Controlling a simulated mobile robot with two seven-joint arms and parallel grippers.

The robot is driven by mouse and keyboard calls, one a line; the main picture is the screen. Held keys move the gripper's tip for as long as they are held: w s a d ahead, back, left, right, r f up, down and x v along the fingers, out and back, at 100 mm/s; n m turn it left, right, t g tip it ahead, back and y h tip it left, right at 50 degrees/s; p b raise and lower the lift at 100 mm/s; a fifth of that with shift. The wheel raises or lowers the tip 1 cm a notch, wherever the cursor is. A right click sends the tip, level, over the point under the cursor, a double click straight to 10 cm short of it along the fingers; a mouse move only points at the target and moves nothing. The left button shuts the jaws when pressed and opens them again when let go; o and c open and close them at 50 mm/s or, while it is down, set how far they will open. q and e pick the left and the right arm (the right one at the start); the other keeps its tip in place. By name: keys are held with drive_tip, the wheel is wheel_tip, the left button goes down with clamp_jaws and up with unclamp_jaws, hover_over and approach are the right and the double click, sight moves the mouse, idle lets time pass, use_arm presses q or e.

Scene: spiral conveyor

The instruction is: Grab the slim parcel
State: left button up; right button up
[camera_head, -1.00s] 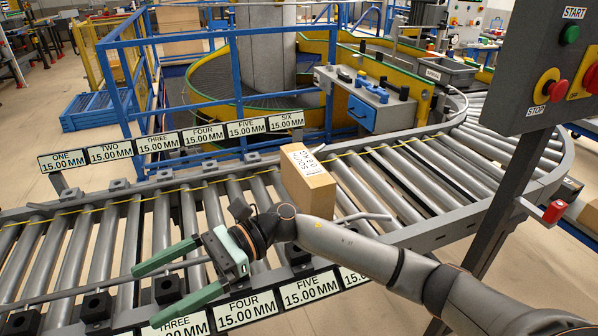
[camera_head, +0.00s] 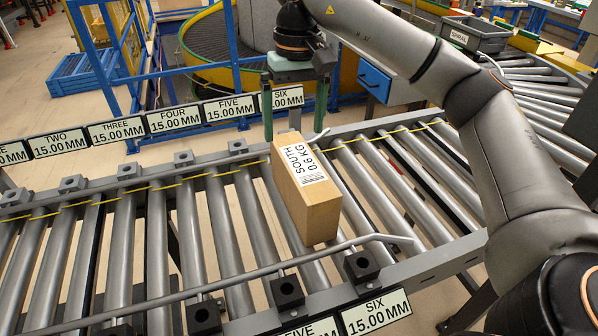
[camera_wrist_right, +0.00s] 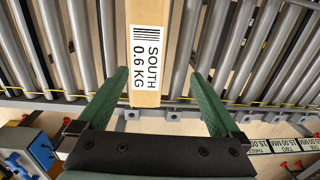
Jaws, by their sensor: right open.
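The slim parcel (camera_head: 304,190) is a narrow brown box with a white label reading SOUTH 0.6 KG on top. It lies on the conveyor rollers near the SIX sign. My right gripper (camera_head: 295,122) points down over the parcel's far end, its green fingers spread. In the right wrist view the parcel (camera_wrist_right: 147,88) reaches between the two open fingers (camera_wrist_right: 150,88), with a gap on each side. No grip on it shows. My left gripper is not in view.
Guide rails (camera_head: 230,284) run along the conveyor's near side, with black blocks on them. Numbered signs (camera_head: 173,119) stand along the far edge. A blue cabinet (camera_head: 375,83) stands behind the parcel. The rollers left of the parcel are bare.

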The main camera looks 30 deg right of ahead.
drive_tip(key=d, duration=0.2)
drive_tip(key=b, duration=0.1)
hover_over(302, 163)
drive_tip(key=shift+h, duration=0.3)
drive_tip(key=f, duration=0.5)
drive_tip(key=shift+s+a+f, duration=0.1)
drive_tip(key=shift+s+f, duration=0.1)
drive_tip(key=shift+f, duration=0.1)
drive_tip(key=shift+w+f, duration=0.15)
drive_tip(key=shift+f, duration=2.75)
drive_tip(key=shift+r, duration=0.15)
clamp_jaws()
